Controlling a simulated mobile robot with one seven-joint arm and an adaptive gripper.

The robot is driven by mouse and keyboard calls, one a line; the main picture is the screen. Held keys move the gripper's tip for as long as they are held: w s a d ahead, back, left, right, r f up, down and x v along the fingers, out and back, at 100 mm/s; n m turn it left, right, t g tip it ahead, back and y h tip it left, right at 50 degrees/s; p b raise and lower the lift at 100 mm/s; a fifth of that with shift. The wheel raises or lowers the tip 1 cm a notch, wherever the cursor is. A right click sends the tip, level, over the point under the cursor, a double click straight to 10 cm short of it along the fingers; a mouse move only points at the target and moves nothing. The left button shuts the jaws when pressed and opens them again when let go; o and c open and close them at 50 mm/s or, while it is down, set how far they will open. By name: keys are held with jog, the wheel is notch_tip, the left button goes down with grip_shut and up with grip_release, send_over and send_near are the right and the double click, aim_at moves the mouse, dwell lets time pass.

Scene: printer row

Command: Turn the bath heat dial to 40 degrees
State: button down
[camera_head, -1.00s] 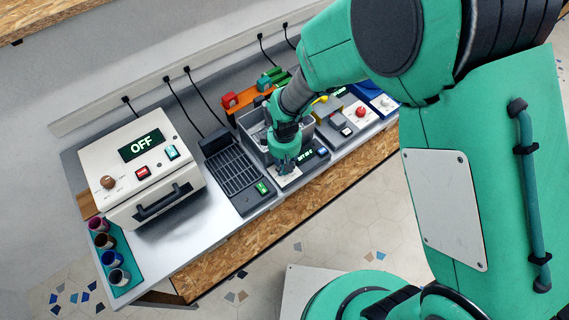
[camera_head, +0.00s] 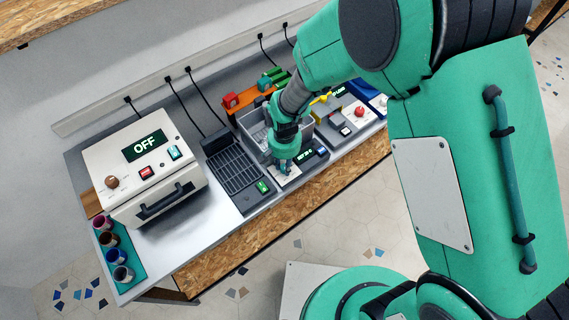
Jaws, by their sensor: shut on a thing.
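The bath (camera_head: 258,136) is a grey open tub on the bench, right of the dark rack unit. Its front panel (camera_head: 292,178) is pale, with a small dark display (camera_head: 305,154) whose green "SET" digits are too small to read surely. My gripper (camera_head: 284,168) points down onto the pale panel, left of the display. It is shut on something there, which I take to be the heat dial. The dial is hidden by the fingers, so its pointer does not show.
A white oven-like box (camera_head: 140,170) reading OFF stands at left, with several cups on a teal mat (camera_head: 133,264). A black rack unit (camera_head: 232,168) sits left of the bath. A red-button device (camera_head: 360,111) and yellow item (camera_head: 323,99) are at right.

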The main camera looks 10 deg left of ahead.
jog(key=m+p, duration=0.1)
jog(key=m, duration=1.3)
dwell(0.4)
jog(key=c, duration=1.5)
grip_release()
jog(key=shift+o, duration=0.2)
notch_tip(320, 180, up, 12)
